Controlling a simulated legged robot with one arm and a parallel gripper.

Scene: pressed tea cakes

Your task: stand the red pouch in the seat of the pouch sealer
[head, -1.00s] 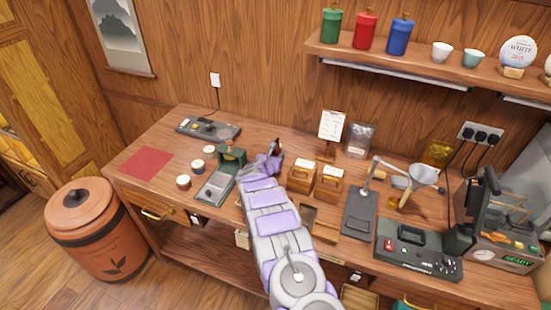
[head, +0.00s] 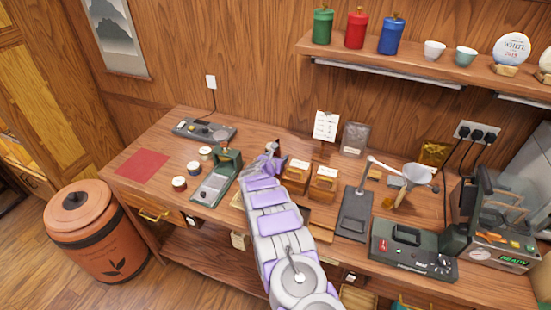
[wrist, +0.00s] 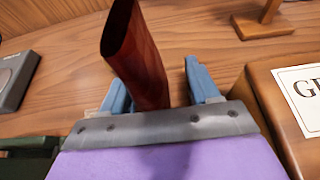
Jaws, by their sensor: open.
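The red pouch (wrist: 138,60) is dark red, tall and open-mouthed in the wrist view. It stands between the two blue fingers of my gripper (wrist: 157,88), closer to the left finger, and its lower end is hidden behind the gripper's edge. The gripper is open around it; I cannot tell whether a finger touches it. In the head view my gripper (head: 268,152) is over the middle of the bench, and the pouch there is too small to make out clearly. Several machines stand on the bench; I cannot tell for sure which is the pouch sealer.
A green lever device (head: 228,158) stands left of my gripper, and wooden boxes (head: 296,176) stand close on its right. A dark green console (head: 412,250) and a machine reading READY (head: 500,232) are at the right. A red mat (head: 142,165) lies at the left.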

